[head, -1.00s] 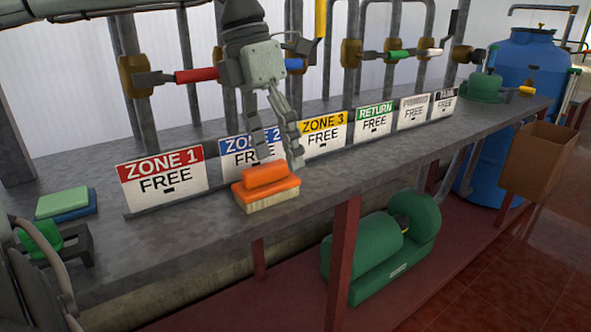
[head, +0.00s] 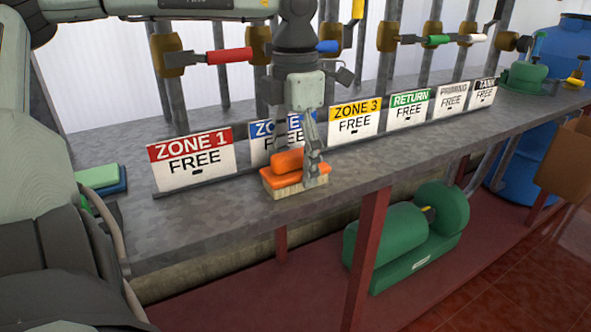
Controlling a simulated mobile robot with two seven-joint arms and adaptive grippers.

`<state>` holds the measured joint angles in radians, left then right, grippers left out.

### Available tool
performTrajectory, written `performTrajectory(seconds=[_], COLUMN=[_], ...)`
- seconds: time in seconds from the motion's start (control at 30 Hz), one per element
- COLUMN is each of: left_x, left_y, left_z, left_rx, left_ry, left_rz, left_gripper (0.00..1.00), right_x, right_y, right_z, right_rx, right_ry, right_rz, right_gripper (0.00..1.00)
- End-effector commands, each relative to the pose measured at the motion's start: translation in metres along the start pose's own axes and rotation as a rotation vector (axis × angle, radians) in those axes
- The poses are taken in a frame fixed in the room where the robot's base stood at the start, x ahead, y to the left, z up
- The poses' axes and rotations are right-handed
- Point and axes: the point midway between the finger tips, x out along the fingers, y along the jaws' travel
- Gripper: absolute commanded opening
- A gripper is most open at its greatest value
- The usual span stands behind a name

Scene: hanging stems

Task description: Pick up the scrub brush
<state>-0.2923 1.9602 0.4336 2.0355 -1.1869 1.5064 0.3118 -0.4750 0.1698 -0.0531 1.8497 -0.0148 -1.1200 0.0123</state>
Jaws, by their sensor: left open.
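The scrub brush (head: 284,164) sits on the grey bench near its front edge, in front of the blue ZONE 2 sign. It has an orange handle and block, with pale bristles facing down on the bench. My left gripper (head: 299,164) points down over it with its jaws open. One finger is beside the right end of the brush and overlaps it in the view. The other finger is mostly hidden behind the handle. I cannot tell whether either finger touches the brush. My right gripper is not in view.
Signs reading ZONE 1 (head: 191,160), ZONE 3 (head: 355,121) and others stand in a row behind the brush. Pipes with valves rise behind them. Green and blue blocks (head: 100,178) lie at the left. The bench front (head: 230,215) is clear.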

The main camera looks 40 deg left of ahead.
Motion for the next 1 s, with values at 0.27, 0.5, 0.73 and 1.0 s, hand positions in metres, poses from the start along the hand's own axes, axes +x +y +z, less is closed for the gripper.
performTrajectory(seconds=[0.27,0.5,0.73,1.0], left_x=[0.0,-0.001,-0.001,-0.011], left_y=[0.0,0.0,0.0,0.001], left_z=[0.0,0.0,0.0,0.001], left_rx=[0.0,0.0,0.0,-0.001], left_ry=[0.0,0.0,0.0,-0.002], left_rz=[0.0,0.0,0.0,0.002], left_gripper=[0.56,0.27,0.16,0.16], right_x=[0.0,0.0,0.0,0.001], right_y=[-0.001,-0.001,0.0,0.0], right_z=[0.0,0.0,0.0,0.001], right_rx=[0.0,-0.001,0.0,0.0], right_ry=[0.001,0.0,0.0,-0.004], right_rz=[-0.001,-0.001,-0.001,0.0], right_gripper=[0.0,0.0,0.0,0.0])
